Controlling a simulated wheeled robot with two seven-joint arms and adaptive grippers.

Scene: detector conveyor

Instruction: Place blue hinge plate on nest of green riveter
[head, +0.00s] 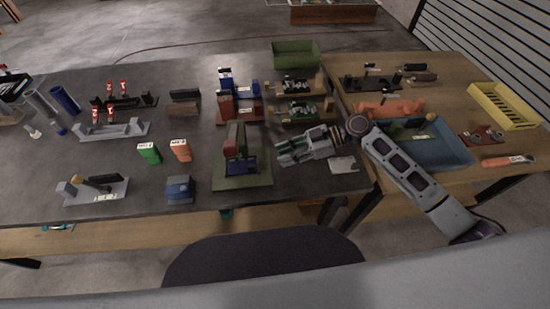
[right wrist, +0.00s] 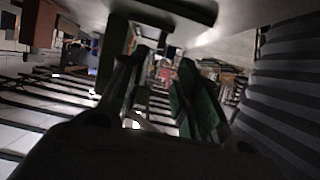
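The green riveter (head: 252,181) stands near the table's front edge, with a green base and a red upper part (head: 234,140). A dark blue piece (head: 240,167) lies on its base below the red part; it looks like the blue hinge plate, but I cannot tell how exactly it is seated. My right gripper (head: 281,152) is just right of the riveter, pointing left, apart from the blue piece. Its fingers are spread and look empty; they also show apart in the right wrist view (right wrist: 158,90). My left gripper is not in view.
A blue block (head: 180,188) stands left of the riveter, and a light flat plate (head: 343,165) lies right of it. Behind are a blue and red fixture (head: 237,105) and a green bin (head: 295,54). A blue tray (head: 440,155) is on the right table.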

